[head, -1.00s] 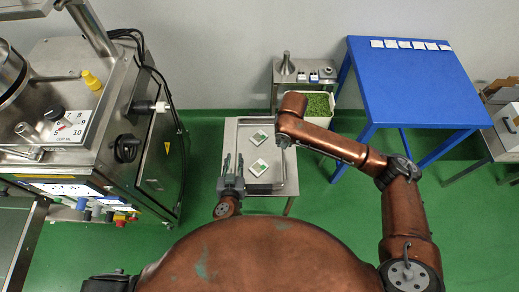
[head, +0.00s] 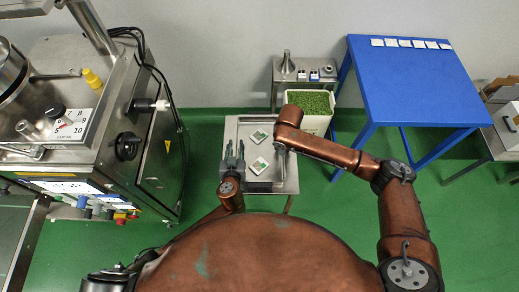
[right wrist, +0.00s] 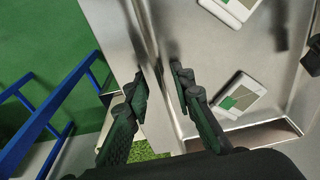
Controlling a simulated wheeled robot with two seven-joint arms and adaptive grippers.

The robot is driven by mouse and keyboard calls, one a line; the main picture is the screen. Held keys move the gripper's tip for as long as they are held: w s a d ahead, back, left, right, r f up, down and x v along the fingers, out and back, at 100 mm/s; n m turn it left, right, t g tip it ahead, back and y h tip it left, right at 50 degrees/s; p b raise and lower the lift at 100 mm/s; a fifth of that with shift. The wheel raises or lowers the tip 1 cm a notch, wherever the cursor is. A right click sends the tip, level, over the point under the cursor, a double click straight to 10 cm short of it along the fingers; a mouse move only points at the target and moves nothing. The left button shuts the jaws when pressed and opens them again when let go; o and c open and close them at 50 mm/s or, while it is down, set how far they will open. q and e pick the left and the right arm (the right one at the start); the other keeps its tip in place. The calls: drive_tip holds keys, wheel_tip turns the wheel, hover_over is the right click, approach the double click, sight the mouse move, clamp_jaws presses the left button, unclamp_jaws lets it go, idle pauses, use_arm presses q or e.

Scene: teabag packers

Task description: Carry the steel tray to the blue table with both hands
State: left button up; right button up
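The steel tray (head: 268,151) lies on a small steel stand below the wall, with two white and green teabag packets (head: 259,136) in it. My left gripper (head: 234,146) is at the tray's left side, its two fingers apart. My right gripper is mostly hidden behind its arm at the tray's right side in the head view. In the right wrist view my right gripper (right wrist: 160,80) has its fingers apart, one on each side of the tray's (right wrist: 196,65) side wall. The blue table (head: 415,85) stands at the back right.
A bin of green granules (head: 310,103) and a small steel side table (head: 301,70) stand behind the tray. A large packing machine (head: 130,120) stands to the left. White cards (head: 404,43) line the blue table's back edge; the rest of its top is clear.

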use_arm(q)
drive_tip(key=shift+c, duration=0.4)
use_arm(e)
drive_tip(key=shift+c, duration=0.4)
use_arm(q)
clamp_jaws()
use_arm(e)
clamp_jaws()
use_arm(q)
drive_tip(key=shift+r, duration=0.1)
